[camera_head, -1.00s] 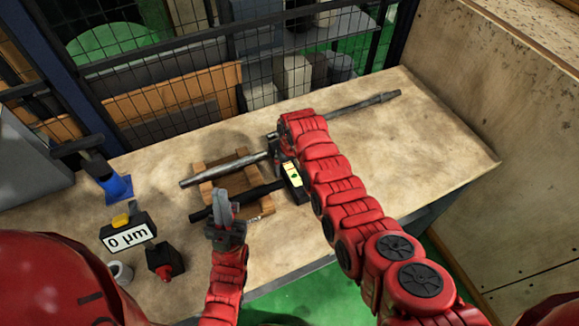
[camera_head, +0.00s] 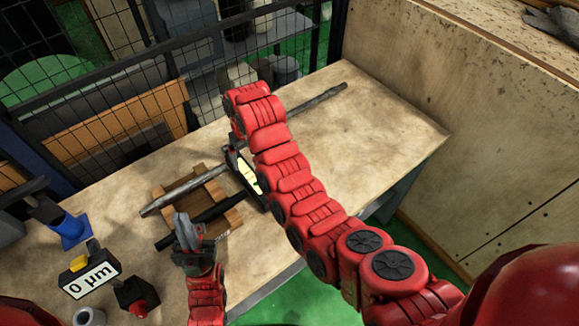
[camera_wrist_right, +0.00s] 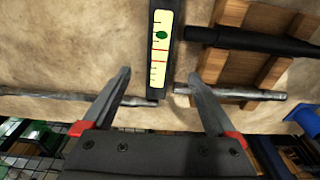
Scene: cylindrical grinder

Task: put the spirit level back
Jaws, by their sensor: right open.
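The spirit level (camera_head: 244,171) is a dark bar with a pale yellow face, at the right side of the wooden rack in the head view, partly hidden by my right arm. In the right wrist view the spirit level (camera_wrist_right: 162,50) shows its green bubble and red lines. My right gripper (camera_wrist_right: 160,76) is open, with the level's near end between its spread fingers and a gap on each side. In the head view the right jaws are hidden behind the arm. My left gripper (camera_head: 181,222) hovers in front of the rack; its finger gap is unclear.
The wooden rack (camera_head: 231,217) carries a grey rod (camera_head: 157,205) and a black rod (camera_head: 168,240). Another grey rod (camera_head: 322,97) lies beyond my right arm. A gauge reading 0 µm (camera_head: 90,281) stands at the left.

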